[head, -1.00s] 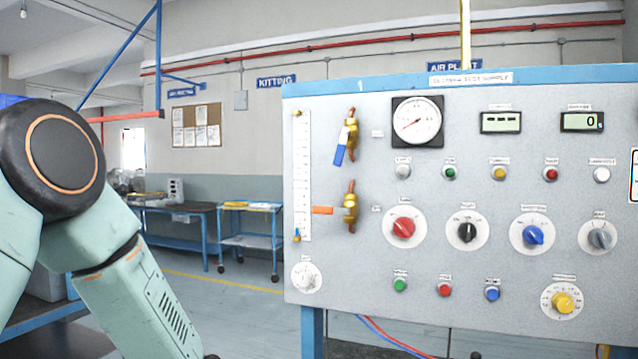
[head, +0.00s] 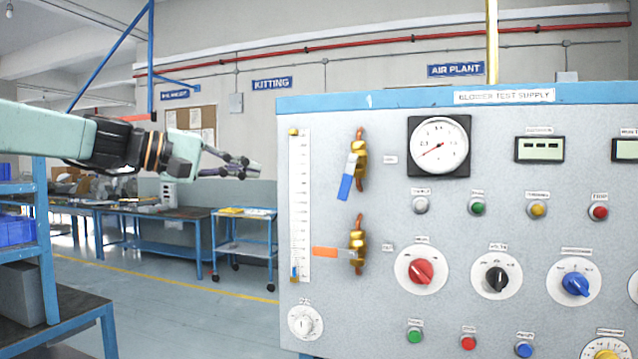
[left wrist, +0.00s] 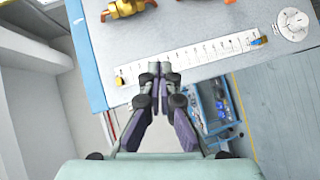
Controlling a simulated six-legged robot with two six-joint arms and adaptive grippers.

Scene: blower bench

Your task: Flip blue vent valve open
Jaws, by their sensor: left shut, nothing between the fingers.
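The blue vent valve handle (head: 347,180) hangs from the upper brass valve body (head: 359,163) on the left part of the grey panel (head: 400,250). The handle points down and slightly left. Below it, the orange handle (head: 326,253) of a second brass valve (head: 357,245) points left. My left gripper (head: 254,167) is shut and empty, left of the panel and apart from the valves. In the left wrist view the closed fingers (left wrist: 157,70) appear before the white scale strip, with brass valve parts (left wrist: 130,8) at the top edge. My right gripper is not seen.
A white scale strip (head: 301,205) stands between my left gripper and the valves. A gauge (head: 439,146), knobs and buttons fill the rest of the panel. A blue shelf (head: 42,240) is at left; the floor (head: 190,310) between is clear.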

